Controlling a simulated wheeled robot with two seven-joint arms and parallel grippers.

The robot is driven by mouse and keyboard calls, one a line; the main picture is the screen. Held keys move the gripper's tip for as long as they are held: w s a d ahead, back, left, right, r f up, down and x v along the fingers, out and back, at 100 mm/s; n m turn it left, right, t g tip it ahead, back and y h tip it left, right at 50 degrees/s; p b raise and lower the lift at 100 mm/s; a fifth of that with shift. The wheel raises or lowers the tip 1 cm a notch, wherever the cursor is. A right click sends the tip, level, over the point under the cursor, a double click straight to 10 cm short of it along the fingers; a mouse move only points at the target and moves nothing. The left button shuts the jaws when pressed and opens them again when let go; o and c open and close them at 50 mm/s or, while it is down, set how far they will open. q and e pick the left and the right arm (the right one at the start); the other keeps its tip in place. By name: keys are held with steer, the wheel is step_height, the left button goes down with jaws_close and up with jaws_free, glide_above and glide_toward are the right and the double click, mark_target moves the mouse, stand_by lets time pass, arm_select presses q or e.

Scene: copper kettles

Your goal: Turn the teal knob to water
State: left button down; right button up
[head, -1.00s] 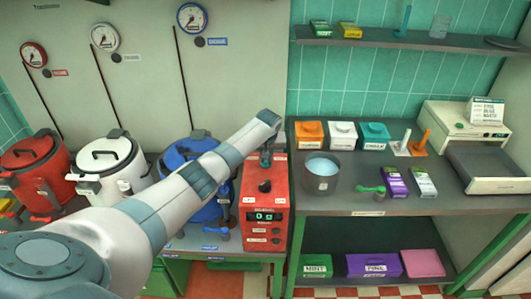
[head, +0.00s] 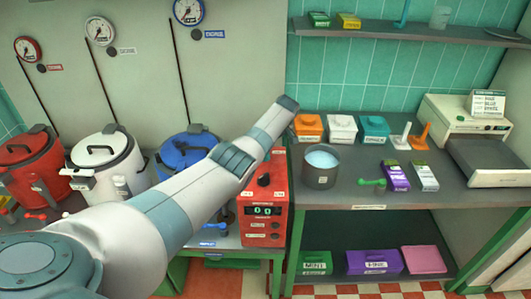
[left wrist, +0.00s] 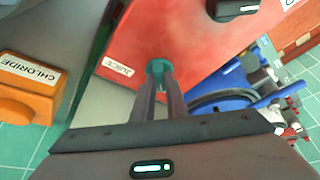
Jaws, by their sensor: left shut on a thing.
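The red machine (head: 263,212) with a small lit display stands at the middle of the head view; its top also shows in the left wrist view (left wrist: 205,60). In the left wrist view, the teal knob (left wrist: 160,67) sits near the machine's edge. My left gripper (left wrist: 161,78) is shut on this knob, with a finger on each side. A white label reading JUICE (left wrist: 117,69) lies beside it. In the head view my arm hides the knob and fingers. I cannot read the knob's pointing direction. My right gripper is not in view.
A black knob (head: 264,180) is also on the machine. Red (head: 30,170), white (head: 103,165) and blue kettles (head: 180,152) stand left, partly behind my arm. A grey pot (head: 320,168) stands just right of the machine. An orange CHLORIDE box (left wrist: 30,90) is close to my gripper.

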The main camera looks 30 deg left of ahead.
arm_select(q)
steer(key=shift+r, duration=0.1)
stand_by(0.3)
steer(key=c, duration=1.8)
jaws_free()
steer(key=shift+o, duration=0.2)
steer(key=shift+d+r, duration=0.25)
steer(key=shift+r, duration=0.4)
steer(key=b+v, duration=0.4)
steer(key=v, duration=1.2)
steer(key=shift+d+f, duration=0.1)
steer(key=shift+f, duration=0.1)
